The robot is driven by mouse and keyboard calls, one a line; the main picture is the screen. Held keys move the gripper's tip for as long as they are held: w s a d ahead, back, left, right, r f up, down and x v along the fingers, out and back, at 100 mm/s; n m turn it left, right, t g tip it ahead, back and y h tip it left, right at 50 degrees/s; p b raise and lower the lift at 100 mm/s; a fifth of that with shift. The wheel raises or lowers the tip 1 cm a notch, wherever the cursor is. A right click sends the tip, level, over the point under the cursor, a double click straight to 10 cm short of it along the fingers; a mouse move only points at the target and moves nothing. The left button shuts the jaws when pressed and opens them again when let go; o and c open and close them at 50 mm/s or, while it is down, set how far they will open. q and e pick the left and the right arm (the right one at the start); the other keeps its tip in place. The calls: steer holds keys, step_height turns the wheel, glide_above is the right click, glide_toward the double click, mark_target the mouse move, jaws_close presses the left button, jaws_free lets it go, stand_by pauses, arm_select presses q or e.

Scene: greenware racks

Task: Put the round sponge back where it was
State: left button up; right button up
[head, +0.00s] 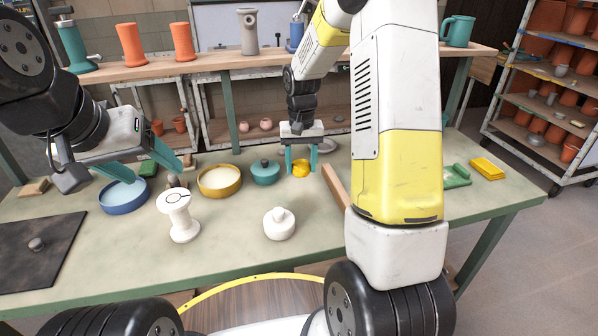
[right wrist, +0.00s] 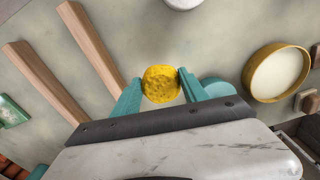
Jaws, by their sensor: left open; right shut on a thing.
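The round yellow sponge (head: 301,169) is between the teal fingers of my right gripper (head: 301,160), over the far part of the table. In the right wrist view the sponge (right wrist: 161,84) sits between both fingertips (right wrist: 160,88), which touch its sides. I cannot tell whether it is lifted or rests on the table. My left gripper (head: 148,172) is open and empty, above the blue bowl (head: 123,196) at the left.
Near the sponge stand a teal lidded jar (head: 265,172) and a yellow-rimmed bowl (head: 219,181). A white spool (head: 179,214) and a white lidded jar (head: 279,224) stand nearer. Wooden strips (right wrist: 88,47) lie beside the right gripper. The table's front middle is clear.

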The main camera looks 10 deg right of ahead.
mark_target(301, 196)
step_height(301, 196, down, 8)
steer(key=shift+f, duration=0.1)
stand_by(0.4)
steer(key=shift+s, duration=0.1)
steer(key=o, duration=1.2)
steer(key=shift+f, duration=0.1)
steer(key=shift+c, duration=0.2)
